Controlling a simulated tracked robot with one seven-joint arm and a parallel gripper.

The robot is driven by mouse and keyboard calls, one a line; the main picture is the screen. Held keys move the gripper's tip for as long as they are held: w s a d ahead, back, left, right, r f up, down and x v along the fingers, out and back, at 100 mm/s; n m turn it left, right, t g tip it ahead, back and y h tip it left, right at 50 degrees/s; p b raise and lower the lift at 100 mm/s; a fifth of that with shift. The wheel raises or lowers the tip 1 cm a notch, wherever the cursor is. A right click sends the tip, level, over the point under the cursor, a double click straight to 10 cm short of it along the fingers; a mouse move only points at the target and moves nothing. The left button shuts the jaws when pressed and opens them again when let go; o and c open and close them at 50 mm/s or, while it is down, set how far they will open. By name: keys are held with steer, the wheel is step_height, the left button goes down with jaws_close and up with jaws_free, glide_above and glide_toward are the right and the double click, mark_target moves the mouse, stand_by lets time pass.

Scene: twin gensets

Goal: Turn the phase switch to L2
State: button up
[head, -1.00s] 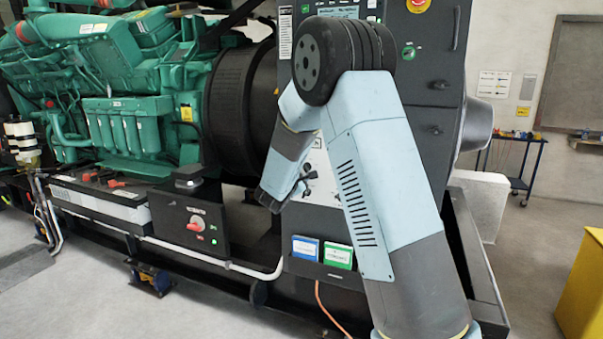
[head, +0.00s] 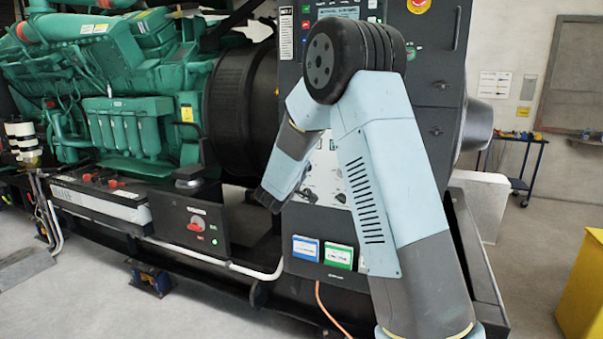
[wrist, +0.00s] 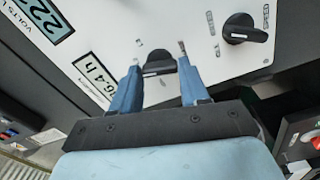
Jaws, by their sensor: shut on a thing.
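In the wrist view a black rotary knob (wrist: 158,70) with a pale pointer line sits on a white panel (wrist: 110,40). It appears to be the phase switch, but the small marks around it are too blurred to read. My gripper (wrist: 158,62) has its two blue fingers on either side of this knob and is shut on it. In the head view my gripper's end is at the lower left of the dark control cabinet (head: 437,130). The fingertips and the held knob are hidden or too small there.
A second black knob (wrist: 245,30) with printed labels is close to the right finger. Meter displays (wrist: 45,18) are at upper left. A red-handled switch box (head: 196,224) stands left, before the green engine (head: 125,125).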

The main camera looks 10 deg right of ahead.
steer(key=shift+f+m, duration=0.3)
steer(key=shift+m, duration=0.3)
steer(key=shift+s, duration=0.1)
steer(key=o, duration=1.1)
steer(key=shift+r, duration=0.1)
steer(key=shift+c, duration=0.2)
steer(key=v, duration=1.3)
steer(key=shift+s+a, duration=0.25)
